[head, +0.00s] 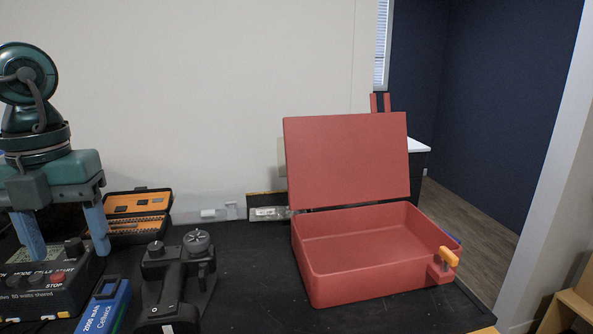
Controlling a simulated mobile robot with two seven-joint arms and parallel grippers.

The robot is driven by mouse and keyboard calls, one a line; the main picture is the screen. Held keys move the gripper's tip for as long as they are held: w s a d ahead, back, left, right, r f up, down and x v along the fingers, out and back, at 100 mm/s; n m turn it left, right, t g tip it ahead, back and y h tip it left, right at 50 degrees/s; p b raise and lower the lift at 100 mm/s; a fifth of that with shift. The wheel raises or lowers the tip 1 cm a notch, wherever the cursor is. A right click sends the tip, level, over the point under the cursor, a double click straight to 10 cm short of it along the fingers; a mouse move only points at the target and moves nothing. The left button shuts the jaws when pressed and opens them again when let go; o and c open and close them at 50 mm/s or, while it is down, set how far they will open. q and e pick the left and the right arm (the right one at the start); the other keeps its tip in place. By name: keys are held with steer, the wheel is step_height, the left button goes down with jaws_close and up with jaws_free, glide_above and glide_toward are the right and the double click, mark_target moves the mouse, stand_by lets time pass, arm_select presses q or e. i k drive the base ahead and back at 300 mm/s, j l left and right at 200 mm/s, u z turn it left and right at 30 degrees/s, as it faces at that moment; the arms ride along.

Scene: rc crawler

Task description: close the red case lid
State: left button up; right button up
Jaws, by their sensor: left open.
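The red case (350,283) stands on the black table, right of the middle. Its red lid (347,160) is open and stands nearly upright at the back edge. The case looks empty inside. An orange latch (448,257) is on its front right corner. My left gripper (68,236) is at the far left, pointing down with its two blue fingers apart and nothing visibly held. It is well away from the case and lid. My right gripper is not in view.
Below my left gripper is a black charger (40,290) with a red button. Beside it are a blue battery (104,306), a black handheld controller (178,285) and an open black-and-orange bit set (140,212). The black table (250,270) is clear left of the case.

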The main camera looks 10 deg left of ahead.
mark_target(332, 161)
steer(key=k, duration=0.95)
